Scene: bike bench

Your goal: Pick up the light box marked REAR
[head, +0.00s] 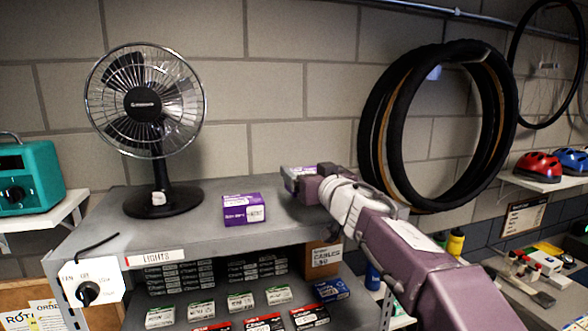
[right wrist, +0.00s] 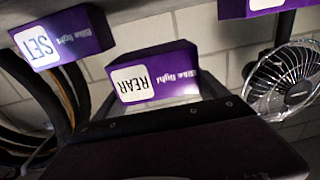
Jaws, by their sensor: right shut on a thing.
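The light box marked REAR (right wrist: 158,75) is purple with a white label and sits at the dark jaws of my right gripper (right wrist: 165,102) in the right wrist view. The right gripper (head: 308,188) is shut on it. In the head view a purple box (head: 291,174) shows at the gripper's tip, partly hidden, its label unreadable. A similar purple box marked SET (right wrist: 62,38) is beside it in the right wrist view. Another purple box (head: 243,210) stands on the shelf top to the left of the gripper. My left gripper is not in view.
A fan (head: 147,105) stands on the left of the grey shelf top (head: 215,190). Bicycle tyres (head: 440,125) hang on the wall to the right. Several small boxes (head: 240,301) fill the lower shelf, beside a cardboard CABLES box (head: 322,258).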

